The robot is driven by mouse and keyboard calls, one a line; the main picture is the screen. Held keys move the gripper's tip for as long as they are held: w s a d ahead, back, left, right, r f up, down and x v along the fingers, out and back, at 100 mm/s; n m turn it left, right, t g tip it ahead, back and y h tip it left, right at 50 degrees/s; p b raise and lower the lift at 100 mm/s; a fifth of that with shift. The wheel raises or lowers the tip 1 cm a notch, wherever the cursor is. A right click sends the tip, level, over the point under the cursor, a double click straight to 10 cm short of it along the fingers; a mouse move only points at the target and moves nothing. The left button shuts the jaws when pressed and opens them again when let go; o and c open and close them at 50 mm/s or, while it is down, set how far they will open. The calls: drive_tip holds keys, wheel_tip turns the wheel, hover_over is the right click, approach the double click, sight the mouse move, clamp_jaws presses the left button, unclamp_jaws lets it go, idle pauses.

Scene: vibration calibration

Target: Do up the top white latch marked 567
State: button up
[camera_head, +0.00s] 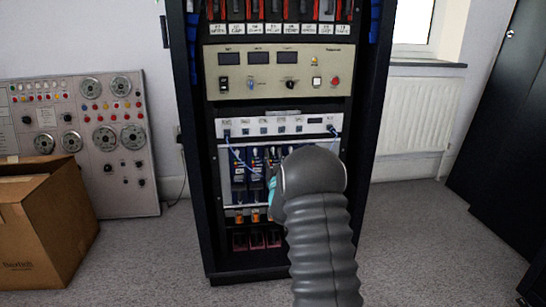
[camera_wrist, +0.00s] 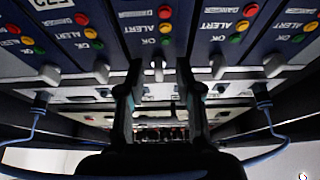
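In the wrist view, a row of small white latches runs along the edge of dark blue modules (camera_wrist: 205,30). One white latch (camera_wrist: 158,68) shows between the two black fingertips of my gripper (camera_wrist: 160,78). The fingers are apart, one on each side of that latch, and I see no contact. Other white latches stand to the left (camera_wrist: 101,71) and right (camera_wrist: 219,66). I cannot read 567 on any latch; a white label (camera_wrist: 46,76) at the left is cut off.
The modules sit in a tall black rack (camera_head: 189,135). Blue cables hang close to both sides of my gripper, at the left (camera_wrist: 33,128) and right (camera_wrist: 268,122). A cardboard box (camera_head: 40,235) and a grey panel (camera_head: 135,180) stand left of the rack.

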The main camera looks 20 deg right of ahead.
drive_tip(key=v, duration=1.2)
idle(0.4)
